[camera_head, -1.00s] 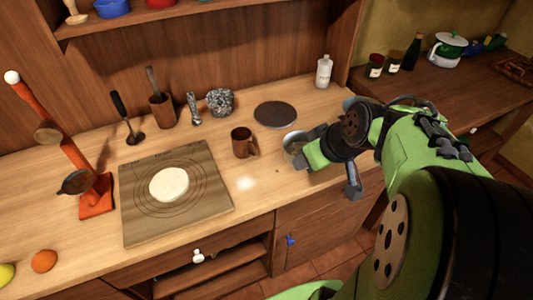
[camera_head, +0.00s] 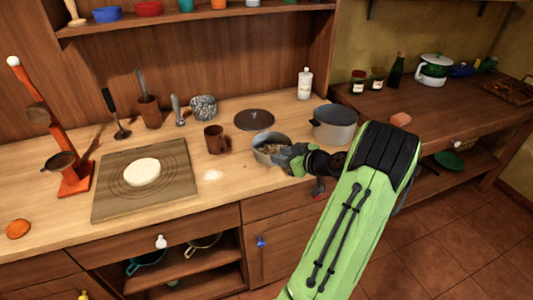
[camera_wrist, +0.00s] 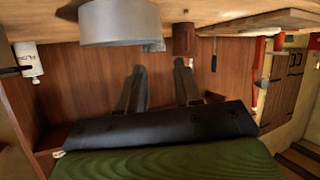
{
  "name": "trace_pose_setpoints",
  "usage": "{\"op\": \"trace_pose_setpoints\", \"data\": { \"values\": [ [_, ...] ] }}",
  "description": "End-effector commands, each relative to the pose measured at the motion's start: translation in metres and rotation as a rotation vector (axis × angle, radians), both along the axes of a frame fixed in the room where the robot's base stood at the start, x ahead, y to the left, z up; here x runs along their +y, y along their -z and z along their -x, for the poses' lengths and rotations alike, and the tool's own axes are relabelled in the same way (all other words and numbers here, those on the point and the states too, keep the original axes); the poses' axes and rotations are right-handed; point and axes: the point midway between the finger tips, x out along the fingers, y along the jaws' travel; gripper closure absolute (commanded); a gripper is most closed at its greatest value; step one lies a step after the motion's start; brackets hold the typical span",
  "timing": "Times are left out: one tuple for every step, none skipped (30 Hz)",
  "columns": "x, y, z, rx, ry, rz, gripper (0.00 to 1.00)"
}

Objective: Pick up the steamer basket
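A small round grey metal vessel (camera_head: 268,140), which may be the steamer basket, stands on the counter right of the brown mug (camera_head: 214,138). Something brownish shows inside it. My gripper (camera_head: 287,158) is at its front right side; I cannot tell in the head view whether it touches. In the wrist view, which looks upside down, a grey round vessel (camera_wrist: 118,22) is at the top, apart from the fingertips. There my gripper (camera_wrist: 158,66) has its two fingers spread, with nothing between them.
A larger grey pot (camera_head: 334,124) stands just right of the small vessel, close to my arm. A dark round lid (camera_head: 254,119) lies behind. A board with dough (camera_head: 142,172) is left. A white bottle (camera_head: 305,84) stands at the back.

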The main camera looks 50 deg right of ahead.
Motion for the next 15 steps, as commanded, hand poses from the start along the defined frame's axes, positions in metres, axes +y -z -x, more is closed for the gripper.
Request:
{"op": "trace_pose_setpoints", "data": {
  "values": [
    [0.0, 0.006, -0.013, 0.0, -0.006, 0.0, 0.66],
    [-0.002, 0.009, -0.02, 0.0, -0.004, -0.001, 0.66],
    [-0.003, 0.012, -0.028, -0.001, -0.004, -0.001, 0.66],
    [-0.004, 0.015, -0.034, 0.0, -0.004, -0.002, 0.66],
    [-0.004, 0.017, -0.039, 0.0, -0.004, 0.001, 0.66],
    [-0.005, 0.019, -0.044, 0.0, -0.002, 0.0, 0.66],
    [-0.006, 0.02, -0.046, 0.001, -0.001, 0.0, 0.66],
    [-0.006, 0.021, -0.049, 0.001, 0.0, -0.001, 0.66],
    [-0.007, 0.023, -0.053, 0.001, -0.002, -0.001, 0.66],
    [-0.007, 0.025, -0.056, 0.001, -0.002, -0.001, 0.66],
    [-0.008, 0.028, -0.061, 0.001, -0.002, -0.001, 0.66],
    [-0.01, 0.032, -0.068, -0.001, -0.003, -0.001, 0.66],
    [-0.011, 0.035, -0.073, 0.001, -0.003, -0.001, 0.66],
    [-0.012, 0.039, -0.078, 0.0, -0.002, -0.002, 0.66],
    [-0.013, 0.041, -0.084, 0.001, -0.003, -0.001, 0.66]
  ]
}}
